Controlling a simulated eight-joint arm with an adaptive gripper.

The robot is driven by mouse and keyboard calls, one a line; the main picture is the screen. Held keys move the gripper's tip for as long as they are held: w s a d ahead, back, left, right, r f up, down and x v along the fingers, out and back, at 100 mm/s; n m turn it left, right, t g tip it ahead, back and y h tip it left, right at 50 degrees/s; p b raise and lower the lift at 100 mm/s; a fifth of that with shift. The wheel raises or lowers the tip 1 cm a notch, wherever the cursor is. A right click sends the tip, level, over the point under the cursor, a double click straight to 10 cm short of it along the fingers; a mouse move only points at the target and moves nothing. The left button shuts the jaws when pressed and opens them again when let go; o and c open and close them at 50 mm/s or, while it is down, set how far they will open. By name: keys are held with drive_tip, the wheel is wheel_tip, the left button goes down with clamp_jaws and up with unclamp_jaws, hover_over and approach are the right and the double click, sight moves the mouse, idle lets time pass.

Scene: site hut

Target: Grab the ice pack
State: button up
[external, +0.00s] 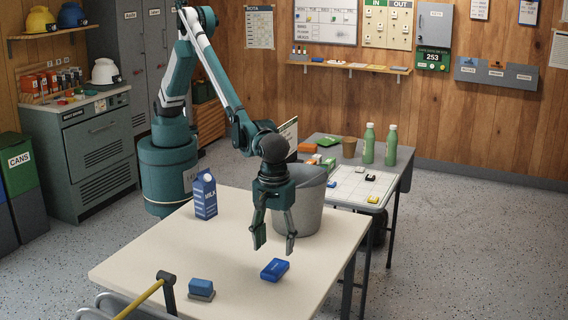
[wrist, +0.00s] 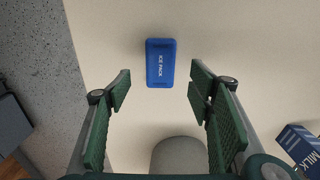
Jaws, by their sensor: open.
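The ice pack (external: 275,269) is a small blue block lying flat on the cream table near its front right edge. In the wrist view the ice pack (wrist: 161,63) shows white "ICE PACK" lettering. It lies ahead of the fingertips, roughly centred between them. My gripper (external: 273,243) is open and empty above the table, a little above and to the left of the ice pack. Its two green-padded fingers (wrist: 159,86) are spread wide in the wrist view. Nothing hides the ice pack.
A grey bucket (external: 299,205) stands close behind my gripper. A blue milk carton (external: 205,196) stands at the table's back left. A blue block on a grey base (external: 201,289) lies near the front edge. The middle-left of the table (external: 150,255) is clear.

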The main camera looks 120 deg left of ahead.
sight(275, 266)
drive_tip(key=shift+f, duration=1.25)
drive_tip(key=shift+a+f+b, duration=0.15)
drive_tip(key=shift+f+b, duration=0.7)
drive_tip(key=shift+f, duration=1.8)
drive_tip(key=c, duration=1)
drive_tip(key=shift+r, duration=0.1)
drive_tip(key=shift+r+p, duration=0.9)
drive_tip(key=shift+r, duration=4.05)
